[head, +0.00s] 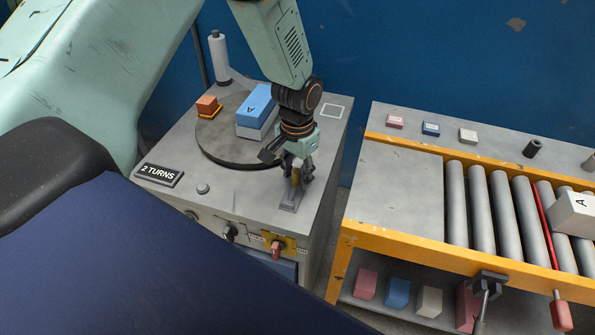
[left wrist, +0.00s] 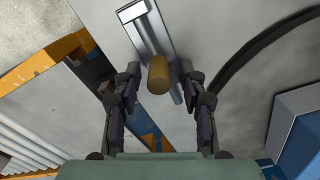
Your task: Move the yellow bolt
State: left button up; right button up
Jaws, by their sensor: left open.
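The yellow bolt (left wrist: 159,75) is a short upright cylinder on a grey slotted metal track (left wrist: 150,28). In the head view the bolt (head: 295,178) is mostly hidden by my left gripper. The track (head: 289,205) lies at the right front of the grey cabinet top. My left gripper (head: 298,174) points down over it. In the left wrist view the fingers of my left gripper (left wrist: 160,68) are open, one on each side of the bolt, with visible gaps. My right gripper is not in view.
A dark turntable (head: 220,146) on the cabinet holds a blue-topped block (head: 257,104) and an orange block (head: 207,105). A grey post (head: 219,58) stands behind. A roller conveyor (head: 480,205) with orange rails stands to the right, past a gap. A "2 TURNS" plate (head: 159,175) is at left.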

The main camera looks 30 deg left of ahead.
aim_at(297, 169)
pick_arm(q)
notch_tip(297, 169, up, 11)
jog(key=shift+f, duration=0.1)
jog(key=shift+w+r, duration=0.1)
jog(key=shift+r, duration=0.4)
jog(key=shift+r, duration=0.1)
dwell(0.5)
